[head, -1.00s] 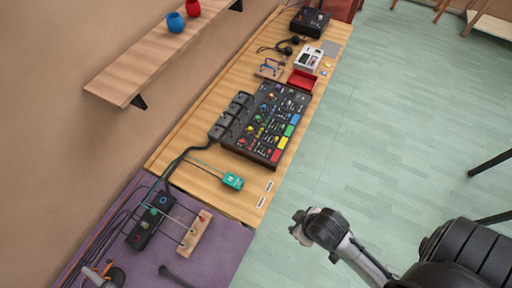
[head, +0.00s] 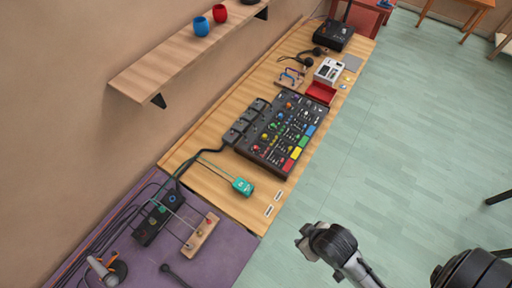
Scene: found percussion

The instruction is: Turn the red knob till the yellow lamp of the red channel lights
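The black mixer (head: 262,158) lies on the wooden bench with rows of small coloured knobs. Its front edge carries blue, green, yellow and red blocks; the red block (head: 289,165) is at the near end, marking the red channel. The red channel's knob and lamp are too small to tell apart, and I cannot tell whether a yellow lamp is lit. My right gripper (head: 305,241) is over the green floor, right of the bench and well apart from the mixer. Its fingers are too small to read as open or shut. My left gripper is not in view.
A wall shelf (head: 185,60) with a blue cup (head: 201,26) and a red cup (head: 220,13) overhangs at the left.

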